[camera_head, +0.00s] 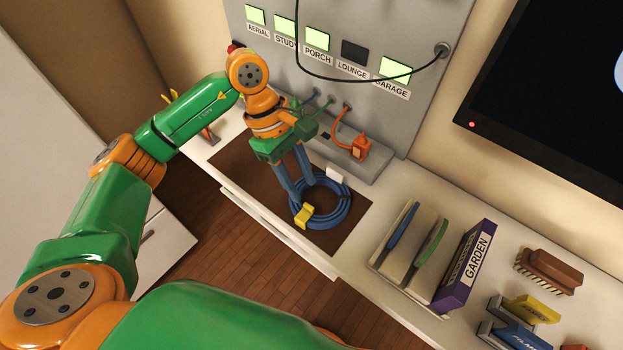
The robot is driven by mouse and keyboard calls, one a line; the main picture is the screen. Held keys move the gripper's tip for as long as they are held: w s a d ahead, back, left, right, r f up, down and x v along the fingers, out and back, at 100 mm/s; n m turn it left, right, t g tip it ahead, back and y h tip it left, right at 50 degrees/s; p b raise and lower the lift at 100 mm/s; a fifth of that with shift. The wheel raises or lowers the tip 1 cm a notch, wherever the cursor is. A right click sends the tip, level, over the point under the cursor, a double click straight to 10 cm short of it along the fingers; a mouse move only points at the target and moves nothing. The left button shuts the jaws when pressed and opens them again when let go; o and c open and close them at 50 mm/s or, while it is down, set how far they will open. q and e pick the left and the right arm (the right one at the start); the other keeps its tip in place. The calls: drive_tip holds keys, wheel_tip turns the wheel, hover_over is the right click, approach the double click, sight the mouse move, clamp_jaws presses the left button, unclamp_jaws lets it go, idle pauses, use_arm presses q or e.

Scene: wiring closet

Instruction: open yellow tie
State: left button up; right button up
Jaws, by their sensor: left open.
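A coil of blue cable (347,206) lies on a brown mat (242,168) on the white worktop. A yellow tie (304,215) is around the near-left side of the coil. A white tie or tag (335,175) sits on its far side. My left gripper (303,191) points down over the left part of the coil, just behind the yellow tie. Its two blue-grey fingers are apart, with nothing seen gripped between them. Whether the fingertips touch the coil I cannot tell. My right gripper is out of view.
A grey panel (420,50) with labelled lights stands behind, with a black cable looping across it. An orange plug (361,147) sits in a grey strip behind the coil. To the right are a rack, a purple GARDEN box (465,266) and a brush (549,269).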

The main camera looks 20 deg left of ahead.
sight(309, 206)
use_arm(q)
drive_tip(key=s+f, duration=0.1)
drive_tip(key=s+d+f, duration=0.1)
drive_tip(key=f, duration=0.1)
drive_tip(key=shift+d+p, duration=0.1)
drive_tip(key=shift+p, duration=0.25)
drive_tip(key=shift+w+f, duration=0.3)
drive_tip(key=shift+w, duration=0.15)
drive_tip(key=shift+c, duration=0.4)
drive_tip(key=shift+s+d+r, duration=0.1)
drive_tip(key=shift+s+r, duration=0.05)
drive_tip(key=shift+s, duration=0.05)
clamp_jaws()
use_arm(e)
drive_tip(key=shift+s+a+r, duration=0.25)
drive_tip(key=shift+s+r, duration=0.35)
use_arm(q)
drive_tip(key=shift+w, duration=0.1)
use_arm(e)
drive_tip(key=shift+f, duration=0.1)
